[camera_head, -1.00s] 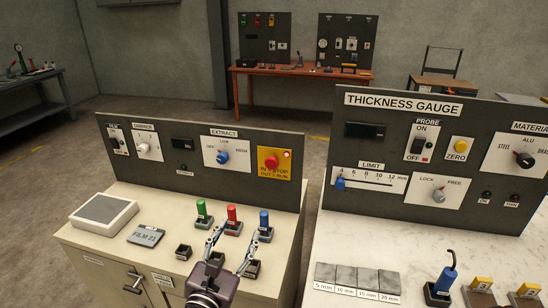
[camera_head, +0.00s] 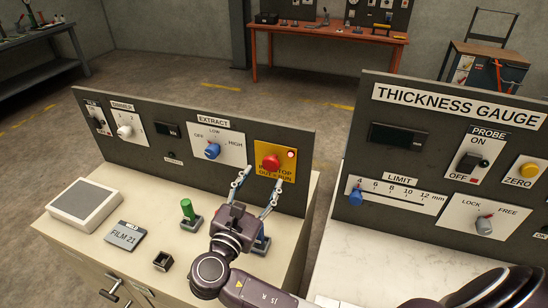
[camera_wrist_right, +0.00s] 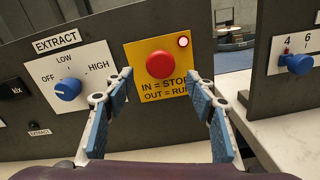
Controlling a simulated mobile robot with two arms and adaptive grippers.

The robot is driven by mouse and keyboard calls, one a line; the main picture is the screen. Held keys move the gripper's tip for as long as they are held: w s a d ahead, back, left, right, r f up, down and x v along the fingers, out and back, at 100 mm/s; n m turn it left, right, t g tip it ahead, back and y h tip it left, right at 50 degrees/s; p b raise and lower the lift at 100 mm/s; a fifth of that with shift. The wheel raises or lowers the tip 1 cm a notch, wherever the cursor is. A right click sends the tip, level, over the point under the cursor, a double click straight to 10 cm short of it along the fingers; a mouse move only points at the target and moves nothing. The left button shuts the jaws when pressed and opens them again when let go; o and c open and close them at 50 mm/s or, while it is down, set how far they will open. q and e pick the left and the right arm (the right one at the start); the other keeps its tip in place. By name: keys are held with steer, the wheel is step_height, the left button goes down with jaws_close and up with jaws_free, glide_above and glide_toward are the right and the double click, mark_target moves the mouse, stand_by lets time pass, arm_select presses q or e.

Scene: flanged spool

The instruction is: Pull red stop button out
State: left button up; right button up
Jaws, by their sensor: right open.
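The red stop button (camera_head: 271,162) sits on a yellow plate (camera_head: 288,157) at the right end of the dark panel. The plate reads "IN = STOP, OUT = RUN", and a small red lamp (camera_head: 291,154) glows at its corner. In the right wrist view the round button (camera_wrist_right: 160,65) shows ahead, between and beyond the fingers. My right gripper (camera_head: 257,185) is open and empty just in front of and below the button, its fingers pointing at the panel; they look apart from the button. My left gripper is not in view.
The blue EXTRACT knob (camera_head: 212,151) is left of the button. A green-handled piece (camera_head: 187,209) stands on the bench beside my right gripper, with a blue one partly hidden behind it. The thickness gauge panel (camera_head: 450,150) stands to the right.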

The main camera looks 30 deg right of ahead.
mark_target(269, 167)
steer(key=p+x, duration=0.1)
steer(key=x, duration=0.3)
steer(key=shift+w+d+r, duration=0.1)
steer(key=shift+d+r, duration=0.05)
steer(key=shift+x, duration=1)
steer(key=shift+w+d, duration=0.15)
steer(key=c, duration=0.7)
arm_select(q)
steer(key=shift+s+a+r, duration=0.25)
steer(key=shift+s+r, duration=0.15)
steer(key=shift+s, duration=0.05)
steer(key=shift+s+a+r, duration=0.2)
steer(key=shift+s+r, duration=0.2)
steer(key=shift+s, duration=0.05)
arm_select(e)
jaws_close()
